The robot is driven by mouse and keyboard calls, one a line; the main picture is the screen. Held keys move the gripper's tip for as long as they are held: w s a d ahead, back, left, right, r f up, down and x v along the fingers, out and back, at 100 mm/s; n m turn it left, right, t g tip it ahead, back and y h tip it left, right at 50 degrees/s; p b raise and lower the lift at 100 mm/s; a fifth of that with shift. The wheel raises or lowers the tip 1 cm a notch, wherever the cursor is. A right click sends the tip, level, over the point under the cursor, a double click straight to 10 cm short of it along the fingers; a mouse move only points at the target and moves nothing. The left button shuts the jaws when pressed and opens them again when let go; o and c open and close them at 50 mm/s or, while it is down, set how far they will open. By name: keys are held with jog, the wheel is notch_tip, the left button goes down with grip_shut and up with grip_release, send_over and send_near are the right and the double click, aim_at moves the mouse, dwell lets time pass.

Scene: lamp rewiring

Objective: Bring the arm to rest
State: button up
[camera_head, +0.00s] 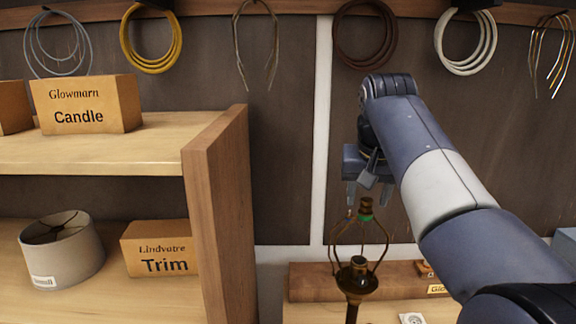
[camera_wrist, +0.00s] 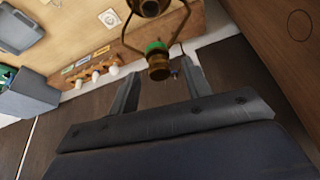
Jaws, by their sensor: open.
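My gripper (camera_head: 368,201) hangs at the end of my raised arm, above the lamp, with its two fingers apart and nothing held between them. The brass lamp (camera_head: 355,276) stands upright below, with a wire harp around its socket and a brown finial (camera_head: 366,205) above a green band at the top. In the wrist view, the finial (camera_wrist: 159,69) shows between the open fingertips (camera_wrist: 158,76); I cannot tell whether they touch it. The lamp's base is out of view.
Wooden shelves at left hold a lampshade (camera_head: 62,250), a Trim box (camera_head: 160,249) and a Candle box (camera_head: 85,104); their side panel (camera_head: 218,210) stands left of the lamp. Wire coils (camera_head: 365,34) hang along the wall. A rack of white bulbs (camera_wrist: 97,75) sits behind.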

dwell(0.4)
jog(key=shift+a+m+h, duration=0.1)
jog(key=shift+m+h, duration=0.2)
jog(key=shift+m, duration=0.6)
jog(key=v, duration=1.1)
jog(key=x, duration=1.1)
jog(key=n, duration=0.2)
jog(key=n+y, duration=0.1)
jog(key=n, duration=0.1)
jog(key=n+y, duration=0.1)
jog(key=n, duration=0.1)
jog(key=shift+d, duration=0.25)
jog(key=n+y, duration=0.1)
jog(key=n, duration=0.2)
jog(key=n+g+y, duration=0.1)
jog(key=n, duration=0.2)
jog(key=shift+w+d+n+y, duration=0.1)
jog(key=shift+d+n+y, duration=0.05)
jog(key=shift+n+y, duration=0.2)
jog(key=shift+m+h, duration=0.45)
jog(key=shift+m, duration=0.6)
jog(key=shift+m+t+h, duration=0.3)
jog(key=shift+m+h, duration=0.2)
jog(key=shift+m, duration=0.9)
